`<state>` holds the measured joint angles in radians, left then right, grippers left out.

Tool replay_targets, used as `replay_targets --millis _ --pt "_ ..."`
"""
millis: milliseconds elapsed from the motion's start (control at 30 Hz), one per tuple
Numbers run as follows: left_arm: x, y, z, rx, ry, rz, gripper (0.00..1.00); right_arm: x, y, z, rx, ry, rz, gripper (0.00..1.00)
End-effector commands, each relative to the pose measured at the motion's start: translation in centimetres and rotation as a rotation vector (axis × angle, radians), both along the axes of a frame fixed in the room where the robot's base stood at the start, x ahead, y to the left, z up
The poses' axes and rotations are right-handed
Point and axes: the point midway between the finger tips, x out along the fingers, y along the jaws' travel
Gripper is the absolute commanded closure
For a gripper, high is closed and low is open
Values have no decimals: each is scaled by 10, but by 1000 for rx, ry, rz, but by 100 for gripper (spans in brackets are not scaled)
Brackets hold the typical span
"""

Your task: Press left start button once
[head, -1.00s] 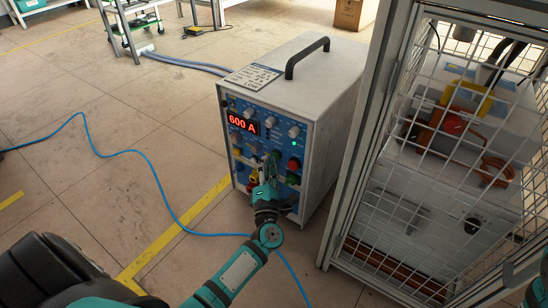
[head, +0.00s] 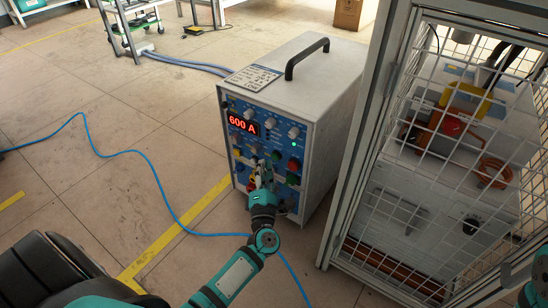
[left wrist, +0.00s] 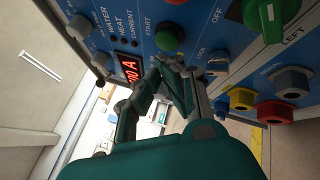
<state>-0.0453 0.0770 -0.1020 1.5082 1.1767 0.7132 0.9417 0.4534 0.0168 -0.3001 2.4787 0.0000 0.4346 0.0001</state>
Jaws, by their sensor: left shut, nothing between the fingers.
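The power unit (head: 325,90) stands on the floor with a blue front panel and a red "600 A" display (head: 243,124). A round green button (head: 277,155) on the panel shows beside the label "START" in the left wrist view (left wrist: 168,40). My left gripper (head: 263,168) is in front of the panel, just below and left of that button in the head view. Its fingers are shut and empty, with the tips close to the panel and near the button in the left wrist view (left wrist: 162,66). Contact with the panel cannot be told. My right gripper is not visible.
A red button (head: 294,163) and a green knob (head: 293,179) sit near the green button. Coloured sockets (left wrist: 275,111) are lower on the panel. A mesh cage (head: 440,150) stands right of the unit.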

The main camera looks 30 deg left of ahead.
Motion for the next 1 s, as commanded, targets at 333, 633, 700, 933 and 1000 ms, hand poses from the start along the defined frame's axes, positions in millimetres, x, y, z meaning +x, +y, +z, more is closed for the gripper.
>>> replay_targets --millis 333,633,700,933,1000 --pt "-24 2 1 1 3 0 100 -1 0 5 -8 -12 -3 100" --pt "-48 4 1 1 0 -1 100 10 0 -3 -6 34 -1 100" --pt "-50 4 1 0 0 -1 100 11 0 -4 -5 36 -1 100" --pt "-50 4 0 0 0 0 100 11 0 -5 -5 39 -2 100" --pt "-50 4 0 0 0 0 100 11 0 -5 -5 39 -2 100"
